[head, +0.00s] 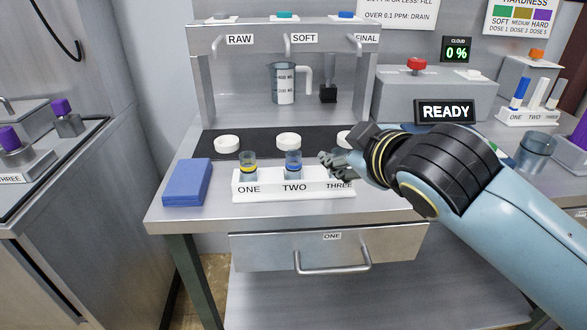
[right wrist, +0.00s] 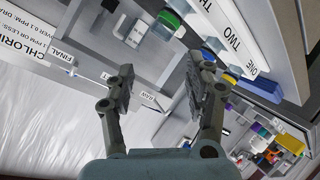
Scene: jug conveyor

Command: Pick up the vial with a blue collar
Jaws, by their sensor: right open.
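The vial with a blue collar (head: 293,163) stands upright in slot TWO of a white rack (head: 265,195) in the head view. A vial with a yellow collar (head: 248,163) stands in slot ONE. My right gripper (head: 328,162) is just right of the blue-collared vial, over the THREE end of the rack, and hides that slot. In the right wrist view my right gripper (right wrist: 158,88) has its fingers apart with nothing between them. The rack (right wrist: 238,30) shows there beyond the fingers, to the upper right. My left gripper is not in view.
A blue folded cloth (head: 187,182) lies left of the rack. Behind it are white round pads (head: 288,140) on a dark strip, and a measuring jug (head: 284,84) under the dispenser frame. A grey box with a READY display (head: 444,112) stands at the right.

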